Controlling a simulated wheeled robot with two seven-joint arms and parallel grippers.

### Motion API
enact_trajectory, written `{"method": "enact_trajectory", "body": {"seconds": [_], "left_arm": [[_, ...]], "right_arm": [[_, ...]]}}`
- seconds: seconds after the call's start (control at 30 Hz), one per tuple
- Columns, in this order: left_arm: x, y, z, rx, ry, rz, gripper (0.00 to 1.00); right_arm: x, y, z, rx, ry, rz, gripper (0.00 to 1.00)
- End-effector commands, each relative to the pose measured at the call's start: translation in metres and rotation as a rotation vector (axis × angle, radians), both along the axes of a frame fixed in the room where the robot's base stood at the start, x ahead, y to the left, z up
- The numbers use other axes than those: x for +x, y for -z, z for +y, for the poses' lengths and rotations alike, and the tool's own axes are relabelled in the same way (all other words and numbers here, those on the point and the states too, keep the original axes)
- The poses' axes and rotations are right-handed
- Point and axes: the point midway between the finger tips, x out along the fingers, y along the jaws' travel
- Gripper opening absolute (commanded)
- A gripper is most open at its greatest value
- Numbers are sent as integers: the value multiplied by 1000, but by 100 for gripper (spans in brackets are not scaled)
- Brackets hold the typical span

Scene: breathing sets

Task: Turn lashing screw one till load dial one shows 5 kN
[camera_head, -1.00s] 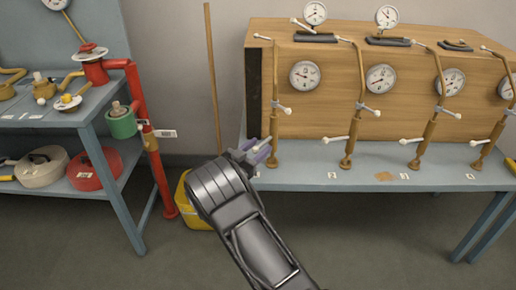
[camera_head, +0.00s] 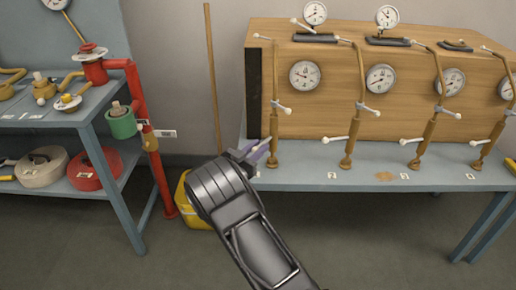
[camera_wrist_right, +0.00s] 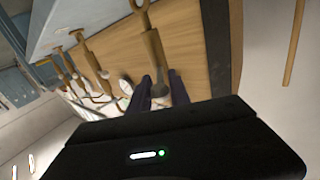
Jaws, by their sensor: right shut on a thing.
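Lashing screw one (camera_head: 273,130) is the leftmost upright brass-brown screw on the bench, with a white cross bar partway up. It shows in the right wrist view (camera_wrist_right: 152,48) just beyond my fingers. My right gripper (camera_head: 260,152) is at its lower left side, shut on the screw's white lever, most of which the fingers hide. Load dial one (camera_head: 305,74) is the round white dial on the wooden front, right of this screw. Its reading is too small to tell. My left gripper is out of view.
More lashing screws (camera_head: 353,130) with white levers stand to the right along the grey-blue bench (camera_head: 300,178). A wooden pole (camera_head: 212,80) leans on the wall. A yellow bucket (camera_head: 187,205) stands below. A left rack (camera_head: 120,195) has a red pipe.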

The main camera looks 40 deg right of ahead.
Motion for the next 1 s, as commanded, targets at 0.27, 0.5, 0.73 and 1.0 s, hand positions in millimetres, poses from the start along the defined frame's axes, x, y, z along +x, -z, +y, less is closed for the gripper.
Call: {"method": "enact_trajectory", "body": {"seconds": [0.27, 0.5, 0.73, 1.0], "left_arm": [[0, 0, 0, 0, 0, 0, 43], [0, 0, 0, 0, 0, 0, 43], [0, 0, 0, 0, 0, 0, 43], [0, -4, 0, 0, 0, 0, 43]], "right_arm": [[0, 0, 0, 0, 0, 0, 0], [0, 0, 0, 0, 0, 0, 0], [0, 0, 0, 0, 0, 0, 0], [-6, -2, -3, -3, -55, 2, 0]]}}
